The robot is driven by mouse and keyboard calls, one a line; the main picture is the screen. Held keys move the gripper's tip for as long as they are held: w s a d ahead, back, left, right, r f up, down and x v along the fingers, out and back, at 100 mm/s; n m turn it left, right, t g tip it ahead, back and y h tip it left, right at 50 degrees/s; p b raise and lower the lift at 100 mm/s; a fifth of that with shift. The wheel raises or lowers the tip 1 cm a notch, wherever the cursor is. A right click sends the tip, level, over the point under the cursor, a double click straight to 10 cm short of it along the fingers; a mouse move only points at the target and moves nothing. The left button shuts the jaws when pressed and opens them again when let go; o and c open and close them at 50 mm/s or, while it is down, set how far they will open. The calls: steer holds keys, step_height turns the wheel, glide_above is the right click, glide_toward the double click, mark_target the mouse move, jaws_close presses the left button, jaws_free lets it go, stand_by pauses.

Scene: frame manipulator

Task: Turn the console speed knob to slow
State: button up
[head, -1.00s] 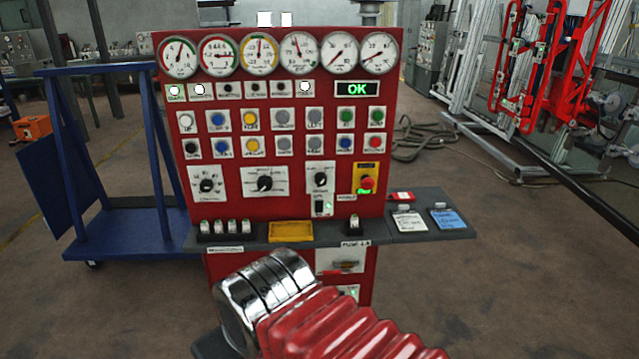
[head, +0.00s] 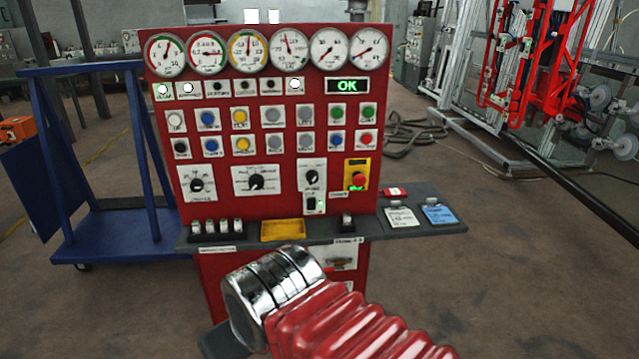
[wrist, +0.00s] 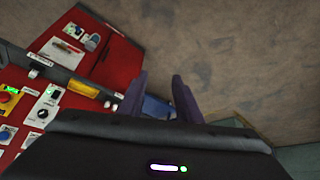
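The red console (head: 222,268) stands upright ahead in the head view. Its panel has three black rotary knobs on white plates: a left one (head: 197,185), a middle one (head: 257,182) and a right one (head: 312,178). Their labels are too blurred to tell which is the speed knob. In the wrist view the console lies at the left, with the right knob (wrist: 42,113) near the edge. My gripper (wrist: 160,85) shows its two dark fingers apart, with nothing between them, clear of the knobs. My gripper's fingers do not show in the head view.
A red emergency button (head: 358,180) sits right of the knobs. A grey shelf (head: 385,226) juts out below them, with small switches, a yellow tray (head: 283,230) and tags. A blue trolley (head: 110,235) stands at the left. The floor at the right is mostly open.

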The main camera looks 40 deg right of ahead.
steer(key=o, duration=0.3)
steer(key=shift+w+d, duration=0.15)
steer(key=shift+w, duration=0.1)
steer(key=shift+o, duration=1.3)
steer(key=w+d+m+t, duration=0.1)
steer(key=w+d, duration=0.2)
steer(key=w, duration=0.4)
steer(key=w+d+r+m+t+h, duration=0.1)
steer(key=w+d, duration=0.3)
steer(key=w, duration=0.4)
steer(key=shift+w+r+t+h, duration=0.15)
steer(key=shift+r+t+h, duration=0.15)
steer(key=shift+t, duration=0.2)
steer(key=m+t+h, duration=0.5)
steer(key=t+h, duration=0.1)
steer(key=h, duration=0.3)
glide_toward(313, 181)
steer(key=v, duration=0.5)
steer(key=shift+d, duration=0.25)
steer(key=shift+w, duration=0.15)
steer(key=shift+x, duration=6.85)
